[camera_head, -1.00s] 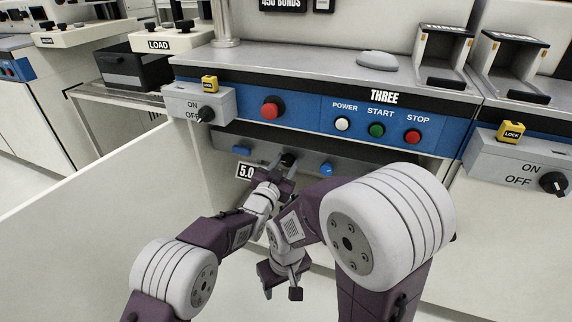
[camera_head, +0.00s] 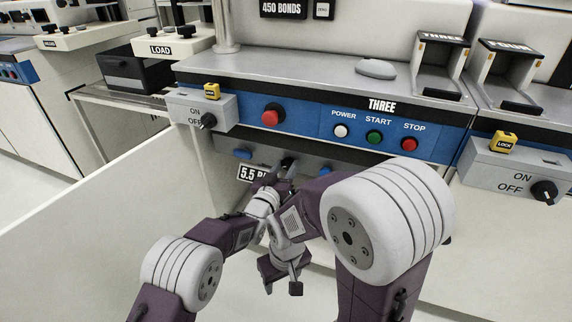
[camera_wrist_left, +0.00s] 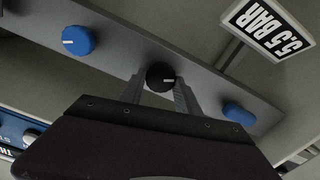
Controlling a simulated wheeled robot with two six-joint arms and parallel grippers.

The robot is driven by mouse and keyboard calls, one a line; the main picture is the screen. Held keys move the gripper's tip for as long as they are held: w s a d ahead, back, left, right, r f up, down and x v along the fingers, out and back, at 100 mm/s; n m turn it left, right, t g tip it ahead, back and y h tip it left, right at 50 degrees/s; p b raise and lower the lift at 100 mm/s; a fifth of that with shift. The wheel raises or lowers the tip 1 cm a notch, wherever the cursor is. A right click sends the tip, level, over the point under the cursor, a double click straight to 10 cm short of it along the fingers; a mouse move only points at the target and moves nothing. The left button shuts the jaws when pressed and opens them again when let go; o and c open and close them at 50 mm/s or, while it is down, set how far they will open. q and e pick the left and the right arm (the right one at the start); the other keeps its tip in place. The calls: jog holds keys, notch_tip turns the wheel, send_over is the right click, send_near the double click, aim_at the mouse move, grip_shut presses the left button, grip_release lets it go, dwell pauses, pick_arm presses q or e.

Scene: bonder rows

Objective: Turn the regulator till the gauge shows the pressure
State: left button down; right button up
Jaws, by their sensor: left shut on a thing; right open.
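The regulator is a small black knob (camera_wrist_left: 160,77) with a white mark, on a grey rail under station three. In the head view the knob (camera_head: 287,162) is partly hidden by my gripper. My left gripper (camera_wrist_left: 158,88) is shut on it, one finger on each side. The pressure plate (camera_wrist_left: 268,27) beside the rail reads 5.5 BAR in the left wrist view. In the head view the plate (camera_head: 250,173) is partly covered by my left arm. My right gripper (camera_head: 282,285) is open and empty, lower down in front of the machine.
Blue knobs (camera_wrist_left: 78,40) and (camera_wrist_left: 240,114) sit on the rail either side of the regulator. Above is a blue panel (camera_head: 310,118) with a red button (camera_head: 272,115) and POWER, START and STOP buttons. A white panel (camera_head: 90,220) stands at the left.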

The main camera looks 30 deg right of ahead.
pick_arm(q)
jog(key=shift+n+p, duration=0.35)
jog(key=shift+n, duration=0.45)
jog(key=c, duration=0.9)
grip_release()
jog(key=shift+o, duration=0.2)
jog(key=shift+a, duration=0.1)
